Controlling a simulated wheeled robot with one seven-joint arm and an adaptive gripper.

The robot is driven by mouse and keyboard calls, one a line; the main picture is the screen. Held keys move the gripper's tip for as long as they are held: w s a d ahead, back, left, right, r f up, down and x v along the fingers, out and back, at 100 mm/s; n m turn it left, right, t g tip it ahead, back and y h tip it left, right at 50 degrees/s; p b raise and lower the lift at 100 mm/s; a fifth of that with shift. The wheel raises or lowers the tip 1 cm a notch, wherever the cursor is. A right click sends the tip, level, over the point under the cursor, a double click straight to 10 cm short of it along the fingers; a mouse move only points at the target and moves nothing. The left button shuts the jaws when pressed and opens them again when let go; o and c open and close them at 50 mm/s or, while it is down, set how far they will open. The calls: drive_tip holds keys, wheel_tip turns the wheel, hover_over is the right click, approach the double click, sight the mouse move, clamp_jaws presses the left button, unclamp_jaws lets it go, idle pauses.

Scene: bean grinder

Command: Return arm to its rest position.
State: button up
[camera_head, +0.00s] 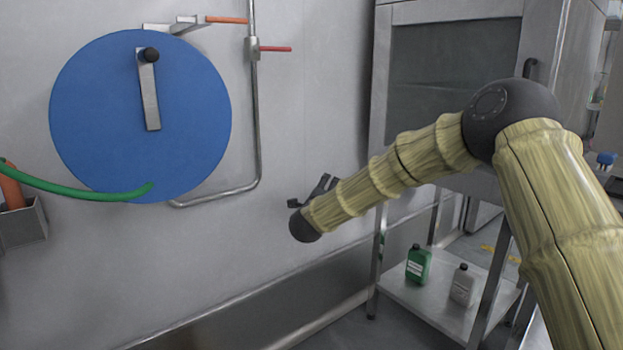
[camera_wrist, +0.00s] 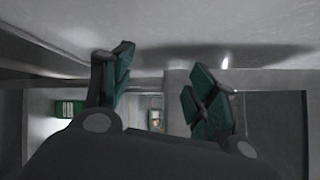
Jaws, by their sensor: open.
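My arm reaches in from the right of the head view, bent at a dark elbow, with its forearm sloping down to the left. My gripper (camera_head: 316,190) shows small and dark beside the wrist end, partly hidden behind the forearm. In the wrist view my gripper (camera_wrist: 160,85) has its two green-padded fingers spread wide apart. Nothing is between them. The gripper is near the grey wall and appears clear of any object.
A blue hose reel (camera_head: 100,110) with a green hose (camera_head: 70,190) is on the wall at left. A steel pipe (camera_head: 257,130) runs beside it. A metal cabinet (camera_head: 455,65) stands behind my arm. Its lower shelf (camera_head: 410,295) holds a green bottle (camera_head: 418,265) and a grey bottle (camera_head: 462,285).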

drive_tip(key=s+d+f+n+g+y, duration=0.15)
drive_tip(key=s+f+n, duration=0.35)
drive_tip(key=f, duration=0.7)
drive_tip(key=s+d+f+n+g+y, duration=0.1)
drive_tip(key=s+f+n+g, duration=0.15)
drive_tip(key=s+f, duration=0.65)
drive_tip(key=s+d+f+n+g+y, duration=0.15)
drive_tip(key=s+f+n, duration=0.3)
drive_tip(key=f, duration=0.95)
drive_tip(key=s+d+f+n+g, duration=0.25)
drive_tip(key=s+f, duration=0.35)
drive_tip(key=s, duration=0.5)
drive_tip(key=s+d+f+n+g+y, duration=0.1)
drive_tip(key=s+d+f+n+g, duration=0.15)
drive_tip(key=s+f, duration=0.55)
drive_tip(key=s+d+f+n+g, duration=0.2)
drive_tip(key=s+d+f+n, duration=0.15)
drive_tip(key=s, duration=0.95)
drive_tip(key=s+d+f+n+g, duration=0.1)
drive_tip(key=s+d+n+g, duration=0.15)
drive_tip(key=s, duration=0.65)
drive_tip(key=s+d+n+g, duration=0.1)
drive_tip(key=s+d+g, duration=0.15)
drive_tip(key=s, duration=0.75)
wheel_tip(320, 180, up, 35)
drive_tip(key=p, duration=3.4)
drive_tip(key=shift+d+f, duration=0.2)
drive_tip(key=shift+d, duration=0.15)
drive_tip(key=shift+w, duration=0.1)
